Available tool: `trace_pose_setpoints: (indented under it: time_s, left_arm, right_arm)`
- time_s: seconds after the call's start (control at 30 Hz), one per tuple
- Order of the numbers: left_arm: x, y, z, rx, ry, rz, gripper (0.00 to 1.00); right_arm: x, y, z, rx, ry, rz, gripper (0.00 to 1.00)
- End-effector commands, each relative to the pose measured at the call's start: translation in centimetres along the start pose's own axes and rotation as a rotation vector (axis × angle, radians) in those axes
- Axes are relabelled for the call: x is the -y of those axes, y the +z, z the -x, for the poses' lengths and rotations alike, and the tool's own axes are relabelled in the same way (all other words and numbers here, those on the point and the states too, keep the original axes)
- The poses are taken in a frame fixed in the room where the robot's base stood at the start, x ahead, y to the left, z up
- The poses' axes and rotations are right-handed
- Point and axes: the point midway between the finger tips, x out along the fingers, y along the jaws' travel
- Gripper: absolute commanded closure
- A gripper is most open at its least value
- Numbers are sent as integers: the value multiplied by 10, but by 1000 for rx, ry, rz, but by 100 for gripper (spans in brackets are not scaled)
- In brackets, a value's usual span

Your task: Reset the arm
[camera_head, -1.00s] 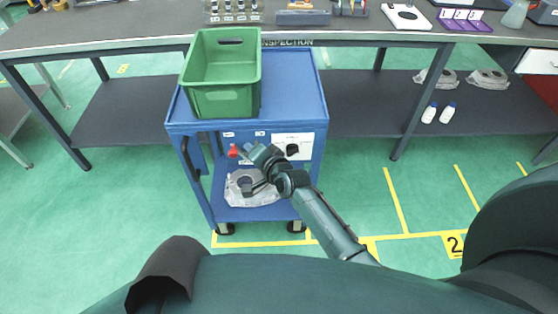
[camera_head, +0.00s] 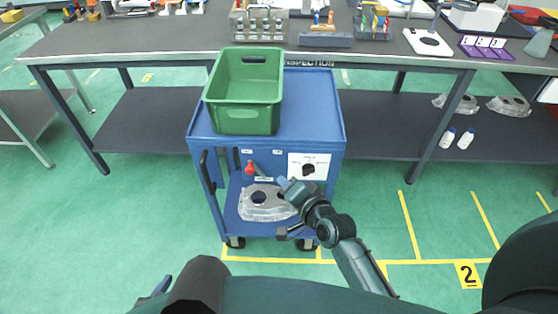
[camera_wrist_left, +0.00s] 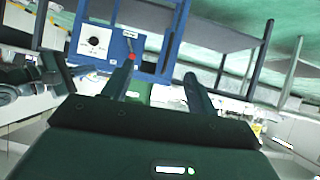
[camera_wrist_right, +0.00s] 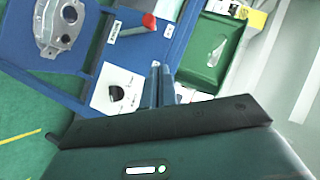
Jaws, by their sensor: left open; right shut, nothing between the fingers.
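My right gripper (camera_head: 284,184) is in front of the blue trolley (camera_head: 318,140), near its white dial panel (camera_head: 309,166). In the right wrist view its fingers (camera_wrist_right: 158,84) are together with nothing between them. My left gripper (camera_wrist_left: 160,86) shows in the left wrist view with its fingers spread apart and empty. In the head view only a small part of what may be my left arm shows at the bottom left; its gripper is not clear there. A silver aluminium casting (camera_head: 265,204) lies on the trolley's lower shelf, apart from the right gripper.
A green crate (camera_head: 244,121) stands on the trolley top. A red knob (camera_head: 250,168) is on the trolley's front. Behind is a long inspection bench (camera_head: 180,40) with racks and tools. More castings (camera_head: 510,106) and white bottles (camera_head: 466,138) sit on its lower shelf.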

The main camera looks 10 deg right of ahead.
Motion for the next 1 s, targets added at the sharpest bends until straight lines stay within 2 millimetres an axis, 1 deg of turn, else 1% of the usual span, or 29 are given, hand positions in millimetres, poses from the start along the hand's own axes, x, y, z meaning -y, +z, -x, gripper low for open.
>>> trace_pose_setpoints:
  time_s: [0.17,0.27,0.37,0.4,0.47,0.5,0.6,0.7,0.8,1.0]
  left_arm:
    - [0,-1,0,-2,1,1,42]
    - [-1,-5,2,-1,1,1,42]
    - [0,-11,7,2,-1,1,42]
    - [0,-12,8,6,-3,0,42]
    - [2,-12,10,15,-8,0,42]
    - [4,-11,11,23,-12,0,42]
    - [8,-4,12,48,-22,2,42]
    - [9,0,12,62,-27,5,42]
    - [10,2,11,67,-30,8,42]
    - [10,1,10,63,-31,10,42]
  right_arm:
    - [0,0,0,1,1,4,100]
    - [-7,7,14,13,23,84,100]
    - [-23,23,48,52,73,296,100]
    - [-30,31,65,76,92,404,100]
    - [-37,43,91,114,115,568,100]
    - [-41,49,108,140,126,670,100]
    - [-46,63,141,198,138,881,100]
    - [-48,70,160,234,138,1009,100]
    - [-49,73,167,247,136,1059,100]
    - [-50,74,166,247,136,1060,100]
